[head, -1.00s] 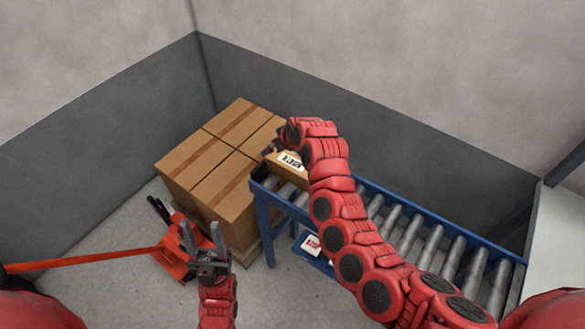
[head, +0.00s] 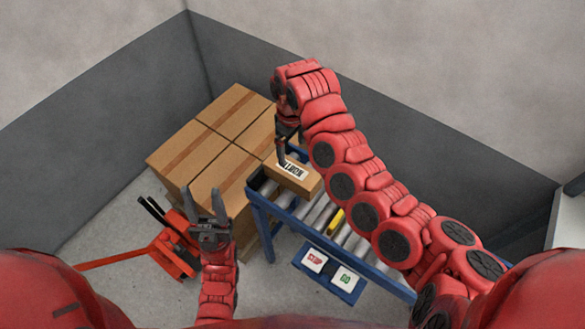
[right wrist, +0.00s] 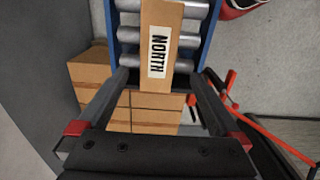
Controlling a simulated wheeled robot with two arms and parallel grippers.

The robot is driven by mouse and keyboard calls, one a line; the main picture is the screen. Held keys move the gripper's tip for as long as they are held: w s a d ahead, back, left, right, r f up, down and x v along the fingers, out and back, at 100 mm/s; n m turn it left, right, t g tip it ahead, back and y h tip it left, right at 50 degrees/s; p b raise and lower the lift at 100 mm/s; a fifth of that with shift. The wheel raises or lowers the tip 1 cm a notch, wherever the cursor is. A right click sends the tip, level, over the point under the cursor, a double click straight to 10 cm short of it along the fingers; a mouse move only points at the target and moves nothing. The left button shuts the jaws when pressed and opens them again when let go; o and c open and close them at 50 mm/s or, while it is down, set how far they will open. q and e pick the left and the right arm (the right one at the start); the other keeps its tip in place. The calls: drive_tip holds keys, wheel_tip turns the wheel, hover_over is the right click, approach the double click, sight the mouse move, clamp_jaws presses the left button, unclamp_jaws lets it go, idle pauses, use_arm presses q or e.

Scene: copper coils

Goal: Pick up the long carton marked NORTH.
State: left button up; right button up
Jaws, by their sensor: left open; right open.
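The long carton marked NORTH (head: 299,182) is brown with a white label and lies on the left end of the roller conveyor. In the right wrist view the carton (right wrist: 160,18) lies across the rollers, its label facing the camera. My right gripper (head: 284,152) is open and empty at the carton's far left end, pointing down. In the right wrist view its fingers (right wrist: 158,80) stand apart on either side of the carton's near end; I cannot tell whether they touch it. My left gripper (head: 204,196) is open and empty, in front of the stacked boxes.
A stack of large brown boxes (head: 205,145) stands left of the blue-framed conveyor (head: 272,210). A red pallet jack (head: 165,250) is at lower left. A yellow object (head: 335,220) lies on the rollers. STOP (head: 314,259) and GO (head: 345,277) plates sit on a low blue shelf.

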hover_over(293, 169)
drive_tip(key=f, duration=0.4)
drive_tip(key=shift+s+f+b, duration=0.25)
drive_tip(key=shift+f+b, duration=0.1)
drive_tip(key=shift+f, duration=0.05)
drive_tip(key=f+p, duration=0.1)
drive_tip(key=f, duration=0.1)
drive_tip(key=f+p, duration=0.1)
drive_tip(key=shift+w+a+f, duration=0.1)
drive_tip(key=shift+a+f, duration=0.1)
drive_tip(key=shift+f, duration=0.45)
drive_tip(key=shift+f+p, duration=0.45)
drive_tip(key=shift+f, duration=0.05)
drive_tip(key=shift+w+d+f+p, duration=0.15)
drive_tip(key=shift+f+p, duration=0.2)
drive_tip(key=shift+f, duration=1.9)
drive_tip(key=shift+c, duration=0.2)
drive_tip(key=c, duration=1.5)
drive_tip(key=shift+o, duration=0.2)
drive_tip(key=shift+r, duration=0.1)
